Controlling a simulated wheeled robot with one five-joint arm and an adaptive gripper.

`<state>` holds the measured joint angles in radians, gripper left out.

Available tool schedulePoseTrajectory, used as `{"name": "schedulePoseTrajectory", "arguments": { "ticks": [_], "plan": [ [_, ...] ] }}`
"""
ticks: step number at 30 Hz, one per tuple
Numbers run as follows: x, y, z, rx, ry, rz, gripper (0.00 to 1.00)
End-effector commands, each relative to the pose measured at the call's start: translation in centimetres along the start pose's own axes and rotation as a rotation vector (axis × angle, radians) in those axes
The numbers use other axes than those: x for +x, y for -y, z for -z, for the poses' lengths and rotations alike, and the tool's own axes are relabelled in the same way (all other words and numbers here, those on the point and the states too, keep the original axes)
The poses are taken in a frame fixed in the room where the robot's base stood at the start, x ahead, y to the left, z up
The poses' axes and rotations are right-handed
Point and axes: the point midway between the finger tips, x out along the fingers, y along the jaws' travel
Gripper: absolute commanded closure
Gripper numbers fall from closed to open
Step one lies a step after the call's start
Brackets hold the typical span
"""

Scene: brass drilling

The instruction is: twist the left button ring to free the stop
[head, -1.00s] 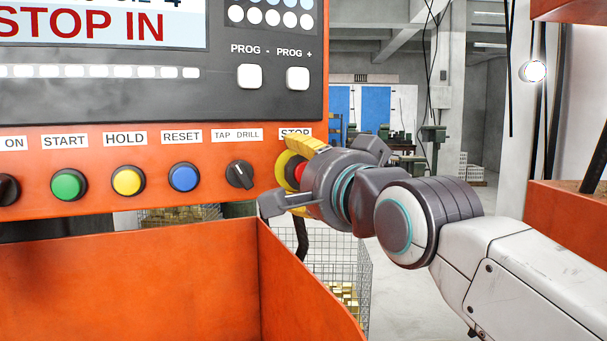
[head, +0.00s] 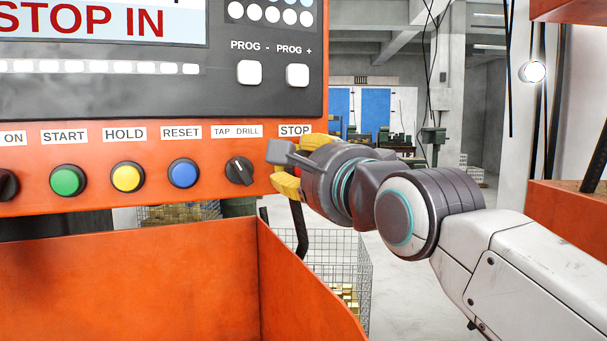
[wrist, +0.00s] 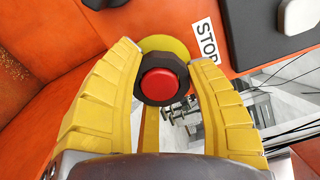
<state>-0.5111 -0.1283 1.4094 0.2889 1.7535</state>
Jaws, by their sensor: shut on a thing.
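The stop button shows in the wrist view as a red cap (wrist: 165,85) inside a dark ring (wrist: 150,96), with a yellow disc (wrist: 168,45) behind it on the orange panel. In the head view my gripper (head: 287,166) reaches the panel just below the STOP label (head: 295,131) and hides most of the button. The screen (head: 100,20) reads "STOP IN".
Left of the stop are the tap/drill selector (head: 239,171), the blue reset button (head: 183,173), the yellow hold button (head: 127,177) and the green start button (head: 67,180). An orange tray wall (head: 130,285) stands below. A wire basket (head: 345,265) is behind it.

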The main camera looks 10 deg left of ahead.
Motion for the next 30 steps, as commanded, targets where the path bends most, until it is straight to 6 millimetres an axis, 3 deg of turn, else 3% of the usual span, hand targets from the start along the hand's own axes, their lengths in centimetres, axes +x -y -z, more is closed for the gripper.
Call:
{"name": "schedulePoseTrajectory", "arguments": {
  "ticks": [7,17,18,28,30],
  "plan": [
    [0.07,-0.15,0.02,0.188,-0.001,-0.003,0.66],
    [0.07,-0.1,0.0,0.219,0.0,-0.003,0.66],
    [0.07,-0.1,0.0,0.219,0.0,-0.003,0.47],
    [0.03,-0.06,0.0,0.218,0.0,-0.002,0.17],
    [0.03,-0.05,0.0,0.218,0.0,-0.001,0.17]
  ]
}}
